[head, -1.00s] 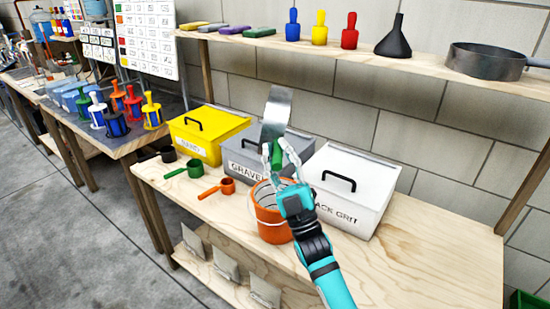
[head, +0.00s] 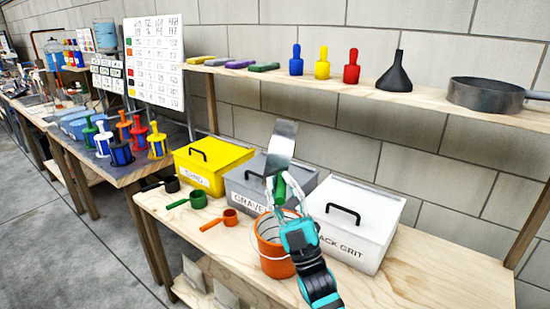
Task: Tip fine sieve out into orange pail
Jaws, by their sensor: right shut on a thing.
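My right gripper (head: 286,200) is shut on a green handle (head: 279,188). A shiny, curved metal piece (head: 282,140) rises from this handle; it looks like the sieve, held with its metal part up. Whether anything is in it cannot be seen. The orange pail (head: 268,262) stands on the wooden bench just below and slightly left of my right gripper, which partly covers its rim. The inside of the pail is mostly hidden. My left gripper is not in view.
Yellow (head: 212,172), grey (head: 238,192) and white (head: 372,240) lidded bins stand behind the pail. Black, green (head: 187,201) and orange (head: 219,220) scoops lie left of it. A shelf (head: 300,80) holds a black funnel (head: 393,72) and a pan (head: 486,95). The bench's right end is clear.

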